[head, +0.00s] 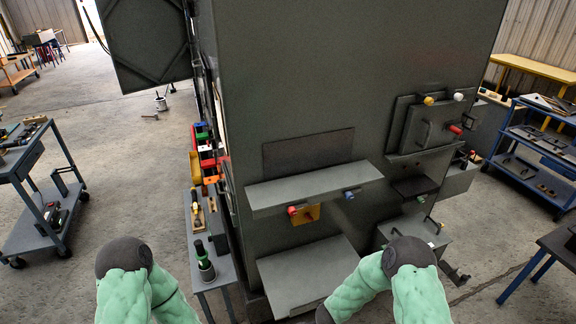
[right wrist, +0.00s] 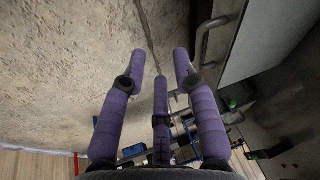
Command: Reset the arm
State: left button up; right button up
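My right gripper (right wrist: 160,66) shows in the right wrist view as three purple-wrapped fingers. The fingers stand apart with nothing between them, and the concrete floor lies behind. In the head view, my two green-sleeved arms with dark joints come in at the bottom, one at the left and one right of the middle. Neither gripper can be made out there. A large dark grey enclosure (head: 330,60) stands in front of me, with a long shelf (head: 315,187) and a lower plate (head: 308,272) on its face.
A narrow side bench (head: 222,270) with tools stands left of the enclosure. A blue cart (head: 40,205) is at far left, a blue shelf rack (head: 535,150) at right. A metal handle (right wrist: 203,45) is close to the right finger in the wrist view. Open floor (head: 120,180) lies left.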

jog(key=s+a+f+n+g+y+b, duration=0.1)
jog(key=s+a+n+y+b, duration=0.1)
jog(key=s, duration=0.8)
jog(key=s+a+f+n+g+y+b, duration=0.1)
jog(key=s+n, duration=0.4)
jog(key=s, duration=0.5)
jog(key=a+g+y, duration=0.1)
jog(key=y, duration=0.1)
jog(key=shift+s+a+f+n+y+b, duration=0.15)
jog(key=shift+s+a+n+y+b, duration=0.15)
jog(key=shift+s+a+b, duration=0.1)
